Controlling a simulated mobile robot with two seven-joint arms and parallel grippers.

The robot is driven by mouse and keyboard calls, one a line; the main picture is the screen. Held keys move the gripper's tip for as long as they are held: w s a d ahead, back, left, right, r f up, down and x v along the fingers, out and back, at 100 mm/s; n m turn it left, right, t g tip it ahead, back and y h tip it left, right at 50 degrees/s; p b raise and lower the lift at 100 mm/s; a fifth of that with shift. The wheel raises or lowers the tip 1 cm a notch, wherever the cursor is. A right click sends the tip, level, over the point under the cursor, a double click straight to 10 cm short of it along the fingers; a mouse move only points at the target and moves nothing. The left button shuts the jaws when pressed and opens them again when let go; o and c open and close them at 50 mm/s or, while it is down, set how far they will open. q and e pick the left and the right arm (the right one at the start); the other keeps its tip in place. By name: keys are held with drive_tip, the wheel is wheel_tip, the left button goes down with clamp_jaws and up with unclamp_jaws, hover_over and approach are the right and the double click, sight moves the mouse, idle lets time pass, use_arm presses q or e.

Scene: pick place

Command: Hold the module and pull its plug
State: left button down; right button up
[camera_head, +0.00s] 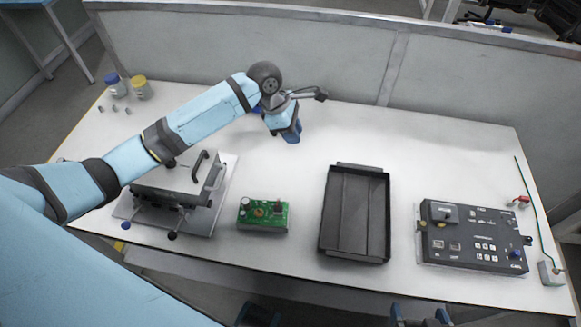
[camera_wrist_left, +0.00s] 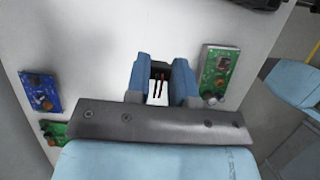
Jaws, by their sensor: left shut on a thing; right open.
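My left gripper (camera_head: 291,132) reaches down over the back middle of the table. In the left wrist view its blue fingers (camera_wrist_left: 162,82) are shut on a small white piece (camera_wrist_left: 157,95) with dark and red strips; I cannot tell whether this is the plug. A blue board (camera_wrist_left: 40,91) and another green board (camera_wrist_left: 54,131) lie on the other side of the gripper. My right gripper (camera_head: 420,317) is open at the bottom edge, partly cut off.
A black tray (camera_head: 325,215) stands at centre right. A dark control panel (camera_head: 440,253) is at the right, by a green cable (camera_head: 537,222). A grey fixture (camera_head: 150,190) sits under my left arm. Jars (camera_head: 140,90) stand at the back left. The back right is clear.

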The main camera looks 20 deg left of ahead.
use_arm(q)
hover_over(297, 175)
drive_tip(key=a, duration=0.1)
drive_tip(key=f, duration=1)
drive_tip(key=shift+s+a+b, duration=0.15)
drive_tip(key=shift+s+b, duration=0.05)
drive_tip(key=shift+b, duration=0.1)
wheel_tip(297, 175, down, 5)
drive_tip(key=shift+f, duration=0.1)
drive_tip(key=c, duration=1)
unclamp_jaws()
drive_tip(key=shift+f, duration=0.1)
